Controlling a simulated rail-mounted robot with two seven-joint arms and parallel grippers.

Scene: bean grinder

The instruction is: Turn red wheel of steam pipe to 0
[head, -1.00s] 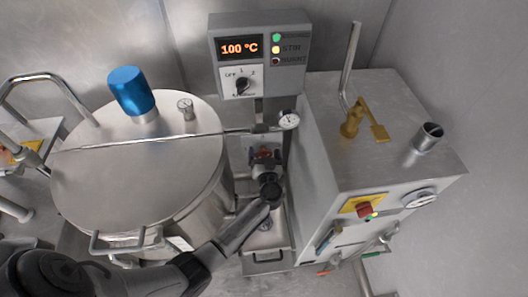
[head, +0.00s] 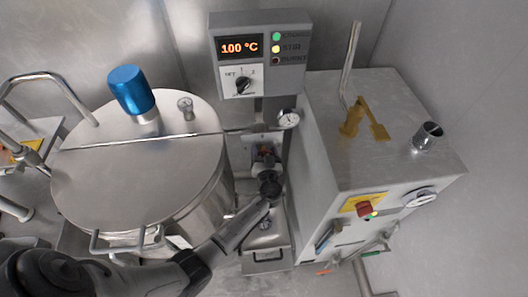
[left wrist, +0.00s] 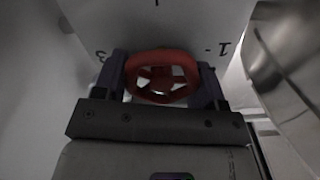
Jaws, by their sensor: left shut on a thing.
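The red wheel (left wrist: 162,76) shows in the left wrist view as a small spoked ring in front of a pale plate (left wrist: 160,22). The plate carries the marks 1 and 3 on either side of the wheel and part of another mark at the top edge. My left gripper (left wrist: 161,84) is shut on the red wheel, one dark finger on each side of it. In the head view my left gripper (head: 266,168) reaches into the gap between the vat and the steel cabinet, and it mostly hides the wheel. My right gripper is not in view.
The large steel vat (head: 135,175) stands left of the gripper and the steel cabinet (head: 350,130) stands close on its right. A control box (head: 261,50) reading 100 °C is above. A steel tray (head: 264,255) lies below. The gap is narrow.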

